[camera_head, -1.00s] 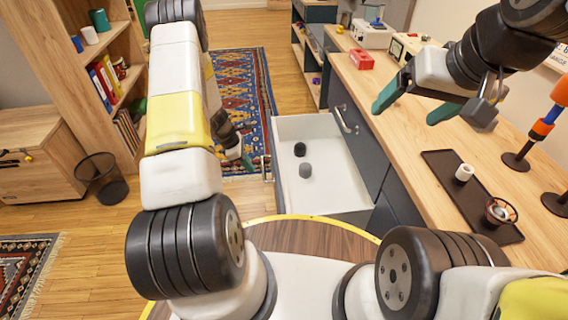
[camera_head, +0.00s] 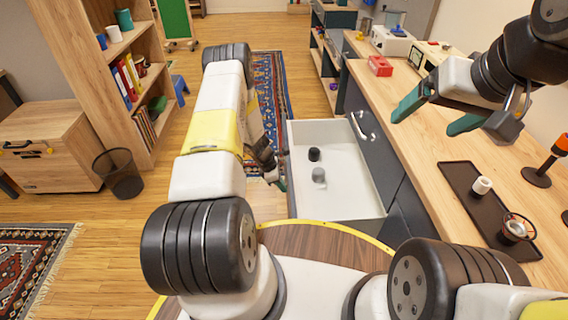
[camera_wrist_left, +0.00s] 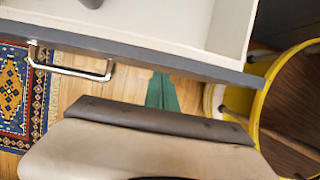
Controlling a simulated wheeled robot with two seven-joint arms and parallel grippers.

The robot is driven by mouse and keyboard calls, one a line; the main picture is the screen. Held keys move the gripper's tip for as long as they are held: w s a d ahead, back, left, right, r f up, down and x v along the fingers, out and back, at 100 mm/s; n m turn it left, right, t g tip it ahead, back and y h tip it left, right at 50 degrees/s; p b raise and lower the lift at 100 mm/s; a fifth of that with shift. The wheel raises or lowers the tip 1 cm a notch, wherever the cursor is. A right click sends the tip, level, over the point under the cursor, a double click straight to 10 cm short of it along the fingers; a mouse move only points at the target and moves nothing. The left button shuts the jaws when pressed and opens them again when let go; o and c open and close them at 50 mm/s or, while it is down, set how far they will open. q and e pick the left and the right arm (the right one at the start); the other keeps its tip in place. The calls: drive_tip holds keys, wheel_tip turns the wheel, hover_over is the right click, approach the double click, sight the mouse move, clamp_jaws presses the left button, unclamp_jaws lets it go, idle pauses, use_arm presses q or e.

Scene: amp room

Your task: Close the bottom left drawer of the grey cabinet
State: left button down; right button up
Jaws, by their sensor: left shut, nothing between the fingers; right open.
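The grey cabinet (camera_head: 372,150) stands right of centre under a wooden worktop. One of its drawers (camera_head: 345,200) is pulled out, with a white inside and two small dark round things in it. My left gripper (camera_head: 281,184) is shut and empty, low beside the drawer's front face. In the left wrist view its green fingertips (camera_wrist_left: 162,92) are just below the grey drawer front (camera_wrist_left: 150,52), right of the metal handle (camera_wrist_left: 75,66). I cannot tell whether they touch. My right gripper (camera_head: 428,118) is open and empty above the worktop.
The worktop (camera_head: 400,125) carries a dark tray (camera_head: 480,205) with a white cup, a red box (camera_head: 380,66) and machines at the back. A wire bin (camera_head: 120,172) and a wooden shelf (camera_head: 95,80) stand left.

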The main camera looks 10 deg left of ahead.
use_arm(q)
drive_tip(key=shift+d, duration=0.15)
drive_tip(key=w+d, duration=0.3)
drive_tip(key=d, duration=0.7)
drive_tip(key=w+d, duration=0.2)
drive_tip(key=d, duration=0.7)
drive_tip(key=w+d, duration=0.3)
drive_tip(key=d, duration=0.7)
drive_tip(key=shift+w+d, duration=0.3)
drive_tip(key=shift+a, duration=0.1)
